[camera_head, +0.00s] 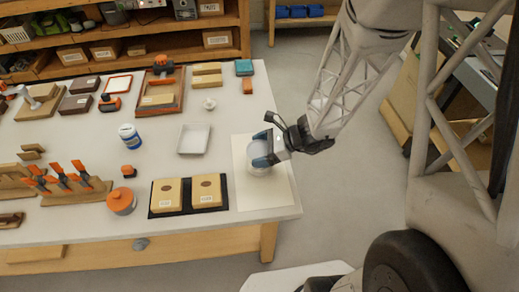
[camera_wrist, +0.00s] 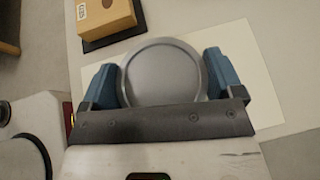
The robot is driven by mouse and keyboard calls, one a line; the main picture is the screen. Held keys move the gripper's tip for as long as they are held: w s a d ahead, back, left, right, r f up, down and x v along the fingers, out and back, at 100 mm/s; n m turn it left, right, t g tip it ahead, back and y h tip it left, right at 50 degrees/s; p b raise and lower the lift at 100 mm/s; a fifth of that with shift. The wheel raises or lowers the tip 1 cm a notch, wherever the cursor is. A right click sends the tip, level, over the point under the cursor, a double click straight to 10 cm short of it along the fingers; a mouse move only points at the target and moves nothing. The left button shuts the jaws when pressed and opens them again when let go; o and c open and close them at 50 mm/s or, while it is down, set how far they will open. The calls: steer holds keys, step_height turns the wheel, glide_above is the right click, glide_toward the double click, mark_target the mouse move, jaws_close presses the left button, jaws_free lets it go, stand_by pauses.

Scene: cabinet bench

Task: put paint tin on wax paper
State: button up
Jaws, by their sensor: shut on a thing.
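The paint tin (camera_head: 259,159) is a round grey tin with a flat lid, at the right of the bench in the head view. My gripper (camera_head: 263,149) is shut on it, with one blue finger on each side. In the wrist view the tin (camera_wrist: 163,70) fills the space between the fingers of my gripper (camera_wrist: 162,78). The wax paper (camera_head: 263,194) is a cream sheet lying near the bench's right edge. It also shows in the wrist view (camera_wrist: 262,90). The tin is over the sheet; I cannot tell whether it touches it.
A black tray (camera_head: 218,206) with two labelled wooden blocks lies just left of the sheet. A white tray (camera_head: 193,139), a blue-labelled jar (camera_head: 130,136) and an orange-lidded pot (camera_head: 121,201) stand farther left. The bench edge is close on the right.

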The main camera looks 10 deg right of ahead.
steer(key=shift+f, duration=0.15)
steer(key=o, duration=1)
steer(key=shift+c, duration=0.2)
steer(key=shift+r, duration=0.2)
steer(key=v, duration=1.2)
steer(key=shift+f, duration=0.1)
steer(key=shift+s, duration=0.1)
